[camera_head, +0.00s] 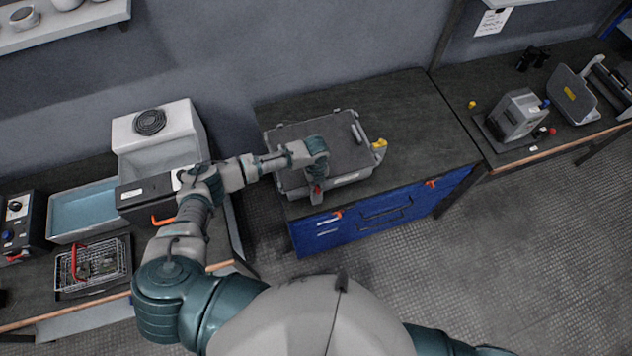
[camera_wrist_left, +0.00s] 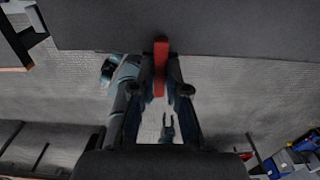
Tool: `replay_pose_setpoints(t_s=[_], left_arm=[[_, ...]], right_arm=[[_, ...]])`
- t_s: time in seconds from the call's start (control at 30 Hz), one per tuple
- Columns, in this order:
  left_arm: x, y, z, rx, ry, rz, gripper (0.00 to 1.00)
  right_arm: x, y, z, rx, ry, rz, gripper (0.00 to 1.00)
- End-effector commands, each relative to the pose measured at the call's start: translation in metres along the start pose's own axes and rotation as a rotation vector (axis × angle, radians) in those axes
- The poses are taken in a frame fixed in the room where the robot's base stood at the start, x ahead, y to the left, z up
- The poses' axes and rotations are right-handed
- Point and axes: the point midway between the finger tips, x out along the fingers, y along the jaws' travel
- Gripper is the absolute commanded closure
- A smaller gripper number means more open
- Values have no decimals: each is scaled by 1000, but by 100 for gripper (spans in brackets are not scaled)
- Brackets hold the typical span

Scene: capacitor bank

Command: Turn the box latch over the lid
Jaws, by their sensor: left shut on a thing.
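A grey box (camera_head: 347,179) with a flat dark lid (camera_head: 330,137) stands on the blue-fronted workbench. The lid lies flat on the box. A red latch (camera_head: 316,195) is at the box's near edge, and it also shows in the left wrist view (camera_wrist_left: 160,68). My left gripper (camera_head: 317,184) reaches over the lid from the left and is shut on the red latch, which stands between its fingers. My gripper hides part of the latch and edge. A yellow piece (camera_head: 379,145) is at the box's right side. My right gripper is not in view.
The bench top (camera_head: 415,115) is clear right of the box. A blue drawer front (camera_head: 385,213) with orange-red catches lies below. At left stand a white unit (camera_head: 160,140), a blue tray (camera_head: 85,208) and a wire basket (camera_head: 95,263). A grey device (camera_head: 517,115) stands on the right bench.

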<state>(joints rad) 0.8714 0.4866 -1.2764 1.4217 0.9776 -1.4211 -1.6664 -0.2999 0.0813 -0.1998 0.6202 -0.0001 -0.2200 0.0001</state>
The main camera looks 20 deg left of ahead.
Motion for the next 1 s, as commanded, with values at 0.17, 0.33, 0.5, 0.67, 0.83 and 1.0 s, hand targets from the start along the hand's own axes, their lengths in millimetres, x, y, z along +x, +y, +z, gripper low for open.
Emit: replay_pose_setpoints(t_s=[0.17,0.33,0.5,0.67,0.83,1.0], left_arm=[[-2,-1,2,9,-5,-5,100],[-2,-1,2,9,-6,-5,100],[-2,-1,2,8,-6,-5,67],[-2,-1,1,8,-4,-3,61],[-2,0,1,8,-3,-3,61],[-22,-1,2,7,-4,-5,61]], right_arm=[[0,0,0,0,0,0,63],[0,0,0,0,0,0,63],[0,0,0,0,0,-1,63],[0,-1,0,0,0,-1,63],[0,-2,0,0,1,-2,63],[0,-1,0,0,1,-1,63]])
